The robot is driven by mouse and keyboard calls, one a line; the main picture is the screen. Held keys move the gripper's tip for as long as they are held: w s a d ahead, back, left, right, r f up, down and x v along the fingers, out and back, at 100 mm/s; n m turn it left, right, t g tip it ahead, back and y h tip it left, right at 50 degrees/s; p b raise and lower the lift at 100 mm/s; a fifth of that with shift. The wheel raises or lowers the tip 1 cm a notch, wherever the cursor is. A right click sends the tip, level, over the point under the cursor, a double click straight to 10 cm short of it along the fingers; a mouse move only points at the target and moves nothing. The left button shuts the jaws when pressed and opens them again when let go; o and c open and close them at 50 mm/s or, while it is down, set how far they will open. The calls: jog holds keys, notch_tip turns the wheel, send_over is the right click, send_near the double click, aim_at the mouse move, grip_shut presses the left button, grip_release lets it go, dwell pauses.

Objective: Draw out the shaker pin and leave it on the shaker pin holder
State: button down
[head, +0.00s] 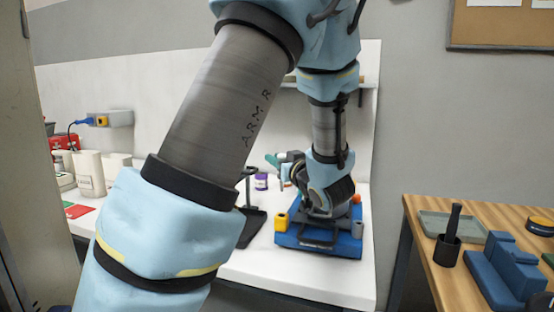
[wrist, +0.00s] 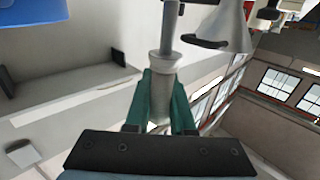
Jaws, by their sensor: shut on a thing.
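My gripper (wrist: 164,88) has two green fingers shut on a pale grey collared part, which looks like the shaker pin (wrist: 165,62). A thinner grey rod runs from it to the top edge of the wrist view, where its end is cut off. In the head view a green fingertip (head: 271,160) shows left of my wrist, above the white bench. I cannot tell whether the pin is seated in anything. A blue-based device (head: 318,240) with a yellow part stands below my wrist, partly hidden. I cannot identify the shaker pin holder with certainty.
A black stand (head: 252,228) is on the white bench (head: 300,284), left of the blue base, with a purple jar (head: 261,181) behind. At right, a wooden table (head: 418,216) carries a black cup (head: 446,252) holding a dark rod, a grey-green tray (head: 436,220) and a blue block (head: 500,275).

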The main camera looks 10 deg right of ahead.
aim_at(281, 189)
jog(key=shift+f+b, duration=2)
jog(key=shift+f, duration=0.9)
jog(key=shift+f+b, duration=1.25)
jog(key=shift+f, duration=0.75)
jog(key=shift+r, duration=0.2)
jog(key=shift+r+p, duration=1.5)
jog(key=shift+r, duration=0.05)
jog(key=shift+f+b, duration=0.3)
jog(key=shift+f, duration=0.3)
dwell(0.8)
